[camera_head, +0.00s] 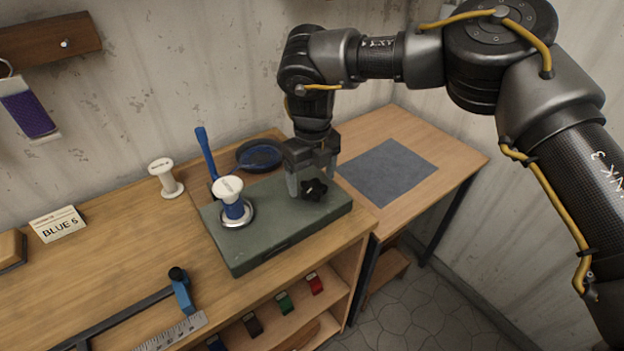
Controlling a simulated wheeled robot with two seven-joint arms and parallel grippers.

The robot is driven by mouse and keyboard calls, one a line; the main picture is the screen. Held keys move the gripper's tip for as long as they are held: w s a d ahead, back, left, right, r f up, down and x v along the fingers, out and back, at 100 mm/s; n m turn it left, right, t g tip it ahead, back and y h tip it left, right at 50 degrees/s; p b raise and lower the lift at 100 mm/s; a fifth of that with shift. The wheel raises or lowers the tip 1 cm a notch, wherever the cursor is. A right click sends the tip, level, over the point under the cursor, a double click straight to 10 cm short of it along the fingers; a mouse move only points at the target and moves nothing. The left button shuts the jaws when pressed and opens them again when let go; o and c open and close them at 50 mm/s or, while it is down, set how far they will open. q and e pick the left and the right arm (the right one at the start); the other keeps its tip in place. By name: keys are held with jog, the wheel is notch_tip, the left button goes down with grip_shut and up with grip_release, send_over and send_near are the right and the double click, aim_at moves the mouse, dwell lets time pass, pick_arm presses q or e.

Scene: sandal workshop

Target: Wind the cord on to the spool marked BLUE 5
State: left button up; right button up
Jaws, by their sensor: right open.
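A white spool (228,186) with blue cord (236,209) around its core stands upright on a round metal seat on the green-grey winder base (262,243). A black star-shaped knob (314,189) sits on the same base to its right. My right gripper (311,178) points down over the base with its fingers apart, at or around the knob; I cannot tell whether they touch it. A dark dish (259,155) with blue cord in it is behind the base. A card (58,224) reading BLUE 5 stands at the left. My left gripper is not in view.
A bare white spool (165,178) stands behind the base, near an upright blue arm (205,150). A ruler with a blue slider (183,296) lies in front. A grey mat (388,171) lies clear on the right table. Coloured pieces sit on the shelf below.

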jog(key=shift+f, duration=0.9)
jog(key=c, duration=1)
jog(key=shift+m, duration=0.4)
